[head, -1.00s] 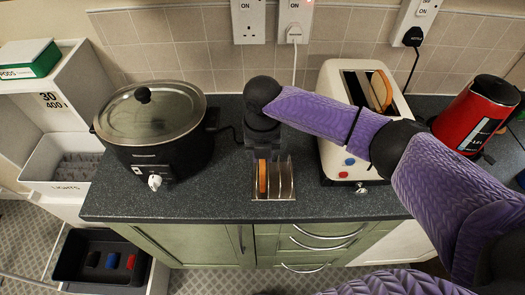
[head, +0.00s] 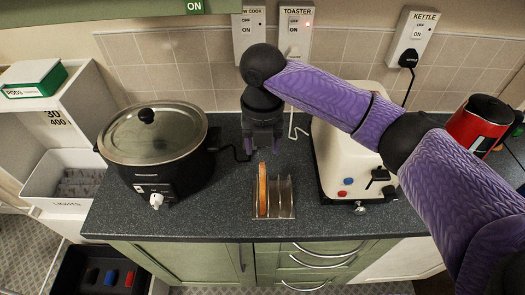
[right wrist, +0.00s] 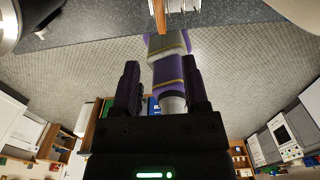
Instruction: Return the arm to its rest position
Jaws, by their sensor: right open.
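My right gripper (head: 262,152) is open and empty, pointing down just behind and above the toast rack (head: 284,206) on the dark worktop. One orange-brown slice of toast (head: 262,192) stands upright in the rack's left slot. The gripper is apart from the toast. In the right wrist view, both fingers of the right gripper (right wrist: 162,75) stand apart with nothing held between them, and the toast (right wrist: 159,14) shows at the top edge. My right arm crosses in front of the cream toaster (head: 336,165) and hides its top slots. My left gripper is not in view.
A black slow cooker (head: 160,170) with a glass lid stands left of the rack. A red kettle (head: 478,124) stands at the far right. Wall sockets with plugs and cables are behind. The worktop (head: 215,215) between cooker and rack is clear.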

